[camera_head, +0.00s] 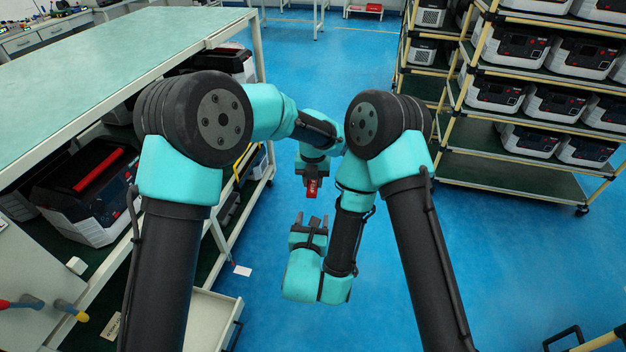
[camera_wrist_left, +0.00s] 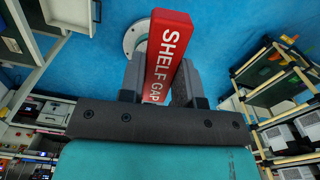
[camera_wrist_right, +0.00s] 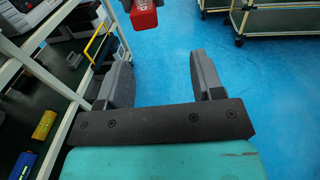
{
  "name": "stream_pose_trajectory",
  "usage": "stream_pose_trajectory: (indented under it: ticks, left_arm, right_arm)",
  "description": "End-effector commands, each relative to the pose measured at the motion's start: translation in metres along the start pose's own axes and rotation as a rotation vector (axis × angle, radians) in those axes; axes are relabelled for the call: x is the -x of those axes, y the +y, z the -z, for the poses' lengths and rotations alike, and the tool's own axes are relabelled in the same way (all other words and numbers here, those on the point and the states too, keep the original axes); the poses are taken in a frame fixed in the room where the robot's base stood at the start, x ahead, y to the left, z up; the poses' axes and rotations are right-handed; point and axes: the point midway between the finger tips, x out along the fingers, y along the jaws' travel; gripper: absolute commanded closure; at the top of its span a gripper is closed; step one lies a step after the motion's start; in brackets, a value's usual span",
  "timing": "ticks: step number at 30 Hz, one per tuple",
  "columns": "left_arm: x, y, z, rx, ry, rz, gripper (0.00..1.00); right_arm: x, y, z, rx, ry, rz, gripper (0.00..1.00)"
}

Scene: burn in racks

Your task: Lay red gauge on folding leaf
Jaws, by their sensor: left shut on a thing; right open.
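The red gauge (camera_head: 312,189) is a red block; the left wrist view shows it (camera_wrist_left: 168,50) with white lettering reading "SHELF GAP". My left gripper (camera_head: 313,178) is shut on it and holds it up over the blue floor, between the bench and the shelving. In the right wrist view the gauge's red end (camera_wrist_right: 143,14) shows at the top, beyond my right gripper. My right gripper (camera_head: 311,222) is open and empty, below the gauge and apart from it. I cannot tell for sure which surface is the folding leaf.
A long green-topped bench (camera_head: 110,65) stands at the left, with a black-and-white unit (camera_head: 85,190) on its lower shelf. A pale tray-like panel (camera_head: 210,318) sits low at its near end. Racks (camera_head: 450,140) with several white units stand at the right.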

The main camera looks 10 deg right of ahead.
Motion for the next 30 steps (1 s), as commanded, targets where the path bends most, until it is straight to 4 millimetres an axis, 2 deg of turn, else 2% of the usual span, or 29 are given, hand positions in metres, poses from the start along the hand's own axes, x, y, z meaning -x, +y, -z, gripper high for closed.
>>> stream_pose_trajectory:
  ticks: [5, 7, 13, 17, 21, 25, 30]
  left_arm:
    - [0.0, 0.0, 0.0, 0.0, 0.0, 0.0, 0.97]
    - [0.0, 0.0, 0.0, 0.0, 0.0, 0.0, 0.97]
    - [0.0, 0.0, 0.0, 0.0, 0.0, 0.0, 0.97]
    - [0.0, 0.0, 0.0, 0.0, 0.0, 0.0, 0.97]
    - [0.0, 0.0, 0.0, 0.0, 0.0, 0.0, 0.97]
    - [0.0, 0.0, 0.0, 0.0, 0.0, 0.0, 0.97]
    - [0.0, 0.0, 0.0, 0.0, 0.0, 0.0, 0.97]
  right_arm:
    - [-0.014, -0.036, 0.032, 0.035, 0.159, 0.159, 0.39]
    - [-0.018, -0.056, 0.05, 0.044, 0.247, 0.249, 0.39]
    - [-0.009, -0.123, 0.101, 0.022, 0.528, 0.555, 0.39]
    - [0.013, -0.163, 0.131, -0.042, 0.711, 0.775, 0.39]
    - [0.045, -0.194, 0.157, -0.153, 0.89, 1.017, 0.39]
    - [0.079, -0.211, 0.175, -0.3, 1.033, 1.24, 0.39]
    - [0.117, -0.214, 0.192, -0.554, 1.17, 1.525, 0.39]
